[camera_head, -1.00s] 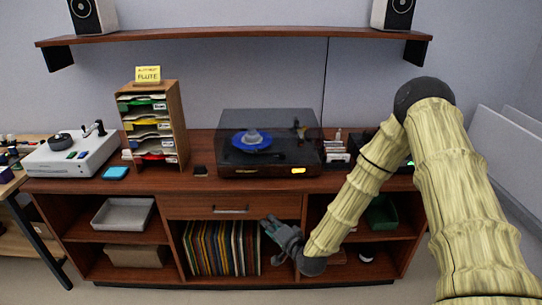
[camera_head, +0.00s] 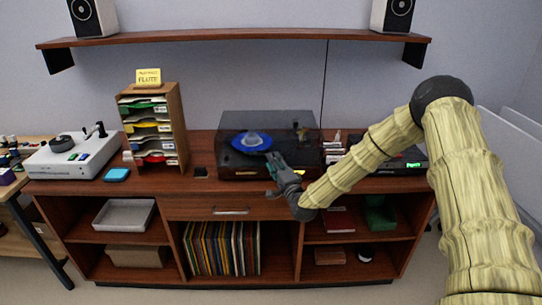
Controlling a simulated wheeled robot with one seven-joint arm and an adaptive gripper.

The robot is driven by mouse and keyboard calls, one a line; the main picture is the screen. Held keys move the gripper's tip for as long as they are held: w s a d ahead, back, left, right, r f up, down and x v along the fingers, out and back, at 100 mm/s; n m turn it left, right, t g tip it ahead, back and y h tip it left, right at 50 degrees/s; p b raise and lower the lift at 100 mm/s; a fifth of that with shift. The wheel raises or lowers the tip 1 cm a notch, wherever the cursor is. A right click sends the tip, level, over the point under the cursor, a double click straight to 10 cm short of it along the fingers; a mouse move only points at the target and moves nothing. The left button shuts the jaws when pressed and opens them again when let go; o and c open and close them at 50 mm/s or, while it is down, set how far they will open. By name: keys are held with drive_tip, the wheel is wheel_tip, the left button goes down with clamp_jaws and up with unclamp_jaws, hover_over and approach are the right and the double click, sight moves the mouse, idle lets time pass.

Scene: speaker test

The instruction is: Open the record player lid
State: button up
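The record player (camera_head: 240,172) stands on the wooden cabinet top, with a blue record (camera_head: 252,141) showing through its tinted lid (camera_head: 290,122). The lid appears to be down over the player. My gripper (camera_head: 275,163) is at the front right part of the player, its fingers pointing up and left toward the lid's front edge. It hides part of the player's front. I cannot tell whether it touches the lid. The fingers are small and dark here, and their opening is unclear.
A paper sorter (camera_head: 150,130) with a yellow sign stands left of the player. A white device (camera_head: 72,155) is farther left. Small cases (camera_head: 333,150) and a dark unit (camera_head: 405,160) are at the right. A shelf (camera_head: 235,40) with speakers runs above.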

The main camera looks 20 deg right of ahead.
sight(268, 138)
drive_tip(key=shift+x, duration=1.65)
drive_tip(key=shift+c, duration=0.3)
clamp_jaws()
